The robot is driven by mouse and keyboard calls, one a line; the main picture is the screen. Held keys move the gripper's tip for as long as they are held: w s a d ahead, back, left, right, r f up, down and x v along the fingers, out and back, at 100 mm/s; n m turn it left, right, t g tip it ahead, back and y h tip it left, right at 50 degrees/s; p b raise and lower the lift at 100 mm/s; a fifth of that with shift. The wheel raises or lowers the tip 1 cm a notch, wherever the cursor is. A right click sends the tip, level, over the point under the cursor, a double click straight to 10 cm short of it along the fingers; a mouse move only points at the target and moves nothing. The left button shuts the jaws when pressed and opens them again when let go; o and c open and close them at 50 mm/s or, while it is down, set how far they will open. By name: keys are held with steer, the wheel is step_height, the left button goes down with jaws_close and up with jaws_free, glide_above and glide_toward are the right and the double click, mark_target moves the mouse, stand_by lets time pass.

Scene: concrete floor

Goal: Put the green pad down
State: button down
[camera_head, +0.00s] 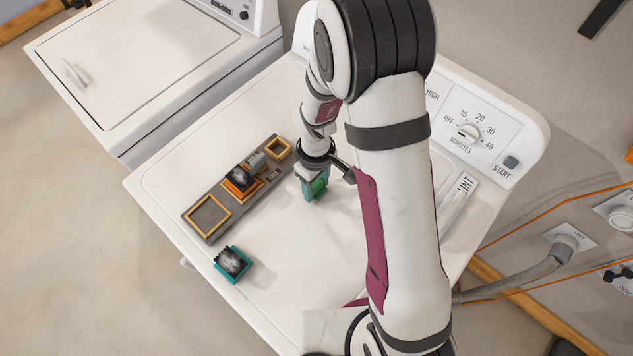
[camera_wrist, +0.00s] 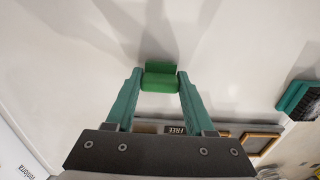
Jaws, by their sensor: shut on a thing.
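A small bright green pad (camera_wrist: 160,77) is held between the two teal fingers of my gripper (camera_wrist: 158,90). In the head view my gripper (camera_head: 314,190) is over the white machine top (camera_head: 290,285), right of a grey board, and the fingers mostly hide the pad. The pad looks like a stepped block in the wrist view, with a soft shadow on the white surface beyond it. I cannot tell whether it touches that surface.
The grey board (camera_head: 225,230) has yellow-edged frames and an orange block (camera_head: 240,186) with a dark bristly top. A teal block (camera_head: 233,264) with a dark bristly top lies near the machine's front edge. White surface is clear around my gripper. A control panel (camera_head: 490,125) rises behind.

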mark_target(316, 184)
steer(key=shift+c, duration=1.3)
jaws_free()
steer(key=shift+f, duration=0.1)
step_height(316, 184, up, 12)
steer(key=s+d+r+m, duration=0.1)
steer(key=s+r+m, duration=0.2)
steer(key=s+m, duration=0.2)
steer(key=s+d+r+m+y, duration=0.1)
steer(key=s+d+r+m, duration=0.1)
steer(key=s, duration=0.6)
steer(key=s+d+r+m, duration=0.1)
steer(key=s+r+m, duration=0.3)
steer(key=s+m, duration=0.2)
steer(key=shift+s+d+m+y, duration=0.15)
steer(key=shift+s+m+y, duration=0.25)
steer(key=shift+m, duration=0.4)
